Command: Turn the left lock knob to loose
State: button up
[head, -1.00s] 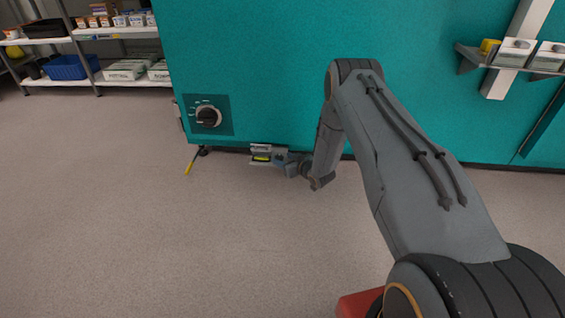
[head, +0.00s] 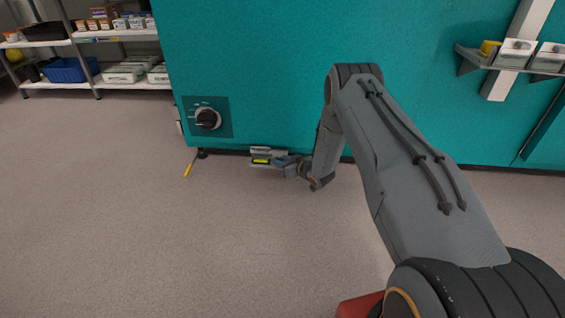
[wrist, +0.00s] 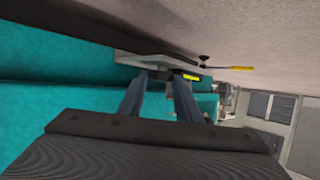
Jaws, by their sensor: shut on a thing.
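A grey bracket (head: 268,151) with a yellow-green strip (head: 261,161) sits low at the foot of the teal chamber wall. My gripper (head: 278,161) reaches it from the right, close above the floor. In the wrist view my two fingers (wrist: 161,75) are at the pale bracket plate (wrist: 130,58). They are shut on a small dark part, taken to be the left lock knob (wrist: 159,76), mostly hidden between the fingertips. The yellow strip (wrist: 192,77) shows just right of the fingers. The knob's turned position cannot be read.
A round black dial (head: 207,119) is on the teal chamber (head: 270,70), up and left of my gripper. A yellow-ended lever (head: 189,168) sticks out by a chamber foot. Shelving (head: 100,38) stands at far left. The floor in front is clear.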

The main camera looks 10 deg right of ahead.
jog(key=shift+w+d+f+n+g+y+b, duration=0.15)
jog(key=shift+d+n+g+y+b, duration=0.15)
jog(key=shift+n+y+b, duration=0.35)
jog(key=shift+w+d+n+g+y+b, duration=0.15)
jog(key=shift+n+g+y+b, duration=0.25)
jog(key=shift+n+y+b, duration=0.2)
jog(key=n+g+y+b, duration=0.1)
jog(key=n+y+b, duration=0.1)
jog(key=b, duration=0.1)
jog(key=shift+w+d+g, duration=0.15)
jog(key=shift+g, duration=0.25)
jog(key=n+g+b, duration=0.1)
jog(key=b, duration=0.1)
jog(key=n+g+y+b, duration=0.1)
jog(key=b, duration=0.1)
jog(key=shift+w+d+n+y, duration=0.15)
jog(key=shift+n+y, duration=0.1)
jog(key=shift+g, duration=0.3)
jog(key=o, duration=1)
jog(key=shift+o, duration=0.2)
jog(key=shift+d+r, duration=0.1)
jog(key=shift+r, duration=0.1)
jog(key=p+v, duration=0.3)
jog(key=v, duration=0.4)
jog(key=shift+s+d+p, duration=0.2)
jog(key=shift+d+p, duration=0.1)
jog(key=shift+p, duration=0.05)
